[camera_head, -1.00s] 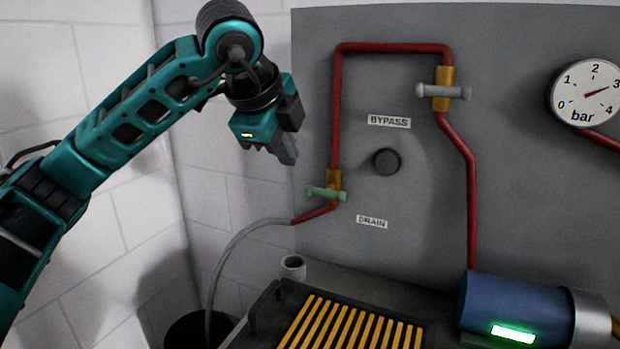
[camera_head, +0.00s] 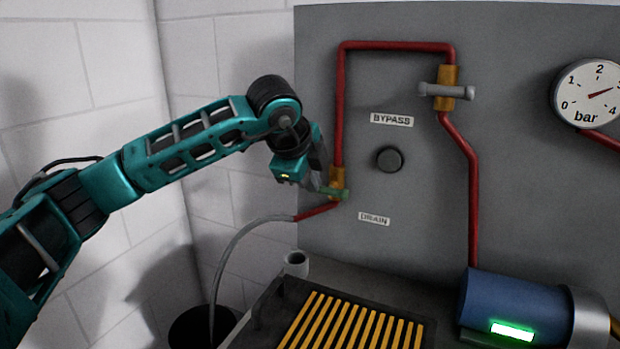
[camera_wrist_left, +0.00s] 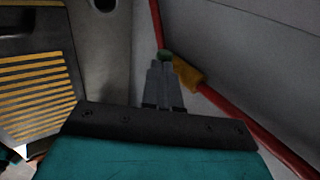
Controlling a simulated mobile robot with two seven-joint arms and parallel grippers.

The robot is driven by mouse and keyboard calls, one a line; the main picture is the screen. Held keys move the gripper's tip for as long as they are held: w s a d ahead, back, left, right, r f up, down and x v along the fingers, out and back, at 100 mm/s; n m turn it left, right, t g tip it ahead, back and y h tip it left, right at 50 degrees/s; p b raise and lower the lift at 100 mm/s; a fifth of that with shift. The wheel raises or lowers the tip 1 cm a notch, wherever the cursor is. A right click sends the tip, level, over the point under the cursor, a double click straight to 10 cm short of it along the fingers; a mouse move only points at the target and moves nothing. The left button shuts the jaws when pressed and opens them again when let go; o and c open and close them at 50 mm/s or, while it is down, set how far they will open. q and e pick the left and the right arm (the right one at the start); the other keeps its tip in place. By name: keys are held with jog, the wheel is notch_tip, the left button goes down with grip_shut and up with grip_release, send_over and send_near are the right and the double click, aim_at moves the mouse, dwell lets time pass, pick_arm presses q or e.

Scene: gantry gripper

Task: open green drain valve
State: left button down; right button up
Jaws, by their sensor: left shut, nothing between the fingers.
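The drain valve has a green handle (camera_head: 336,193) on a brass body (camera_head: 337,177) in the red pipe, above the DRAIN label (camera_head: 374,219). My left gripper (camera_head: 320,184) is shut and empty, its fingertips at the left end of the handle. In the left wrist view the shut fingers (camera_wrist_left: 161,80) point at a small visible piece of the green handle (camera_wrist_left: 165,55), beside the brass body (camera_wrist_left: 187,74). The fingers hide most of the handle there, and I cannot tell whether they touch it. My right gripper is not in view.
The bypass valve's grey handle (camera_head: 446,91) sits higher on the panel, and a dark round knob (camera_head: 389,159) lies between the valves. A grey hose (camera_head: 237,240) runs down to a black bucket (camera_head: 200,328). A yellow-slatted grate (camera_head: 350,322) and a blue motor (camera_head: 510,306) stand below.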

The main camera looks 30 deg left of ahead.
pick_arm(q)
jog(key=shift+a+f+h+b, duration=0.15)
jog(key=shift+h+b, duration=0.15)
jog(key=shift+b, duration=0.35)
